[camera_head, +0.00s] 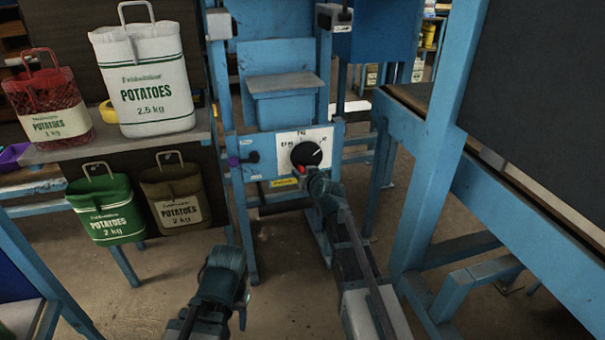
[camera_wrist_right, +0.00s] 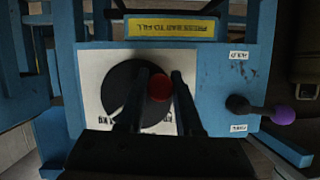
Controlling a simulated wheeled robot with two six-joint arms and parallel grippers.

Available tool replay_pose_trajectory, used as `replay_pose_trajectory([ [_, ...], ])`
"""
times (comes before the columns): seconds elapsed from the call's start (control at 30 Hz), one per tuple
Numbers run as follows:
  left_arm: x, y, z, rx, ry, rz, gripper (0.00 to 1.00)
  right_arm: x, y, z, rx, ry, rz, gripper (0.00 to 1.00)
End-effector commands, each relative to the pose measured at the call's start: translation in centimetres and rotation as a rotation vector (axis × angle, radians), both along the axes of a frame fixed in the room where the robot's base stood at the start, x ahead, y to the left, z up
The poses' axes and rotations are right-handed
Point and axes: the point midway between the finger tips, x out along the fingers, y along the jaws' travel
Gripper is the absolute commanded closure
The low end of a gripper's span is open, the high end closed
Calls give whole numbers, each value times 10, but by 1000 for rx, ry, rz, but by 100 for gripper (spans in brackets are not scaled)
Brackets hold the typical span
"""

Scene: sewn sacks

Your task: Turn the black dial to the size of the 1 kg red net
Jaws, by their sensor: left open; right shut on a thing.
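The black dial (camera_head: 306,155) sits on a white plate (camera_head: 321,135) on a blue machine's front; its white mark points to the upper right in the head view. The scale print is too small or covered to read surely. The dial also shows in the right wrist view (camera_wrist_right: 122,85), upside down. My left gripper (camera_head: 240,305) is open and empty, low in front. The red net (camera_head: 48,108), marked 1 kg, stands on the left shelf.
A white 2.5 kg sack (camera_head: 146,80) stands on the shelf (camera_head: 120,143). Green (camera_head: 105,210) and brown (camera_head: 177,195) 2 kg sacks hang below. A purple-tipped lever (camera_wrist_right: 282,117) and a yellow "press bar to fill" label (camera_wrist_right: 172,27) are near the dial. A blue frame (camera_head: 430,180) stands right.

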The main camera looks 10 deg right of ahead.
Motion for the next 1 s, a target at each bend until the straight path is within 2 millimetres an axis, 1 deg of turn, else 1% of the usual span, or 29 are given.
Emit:
replay_pose_trajectory([
  [0.47, 0, 0, 0, 0, 0, 0, 50, 0, 0, 1, 13, 1, -1, 100],
  [0.5, 0, 0, 0, 0, 0, 0, 50, 0, 0, 1, 13, 1, -1, 62],
  [0.63, 0, 0, 0, 0, 0, 0, 50, 0, 0, 1, 12, 1, 0, 39],
  [0.67, 0, 0, 0, 0, 0, 0, 50, 0, 0, 1, 12, 1, 0, 37],
  [0.9, 0, 0, 0, 0, 0, 0, 50, 0, 0, 1, 12, 1, 0, 37],
  [1.0, 0, 0, 3, 0, 0, 0, 50, -4, 0, 3, 12, 1, 0, 37],
])
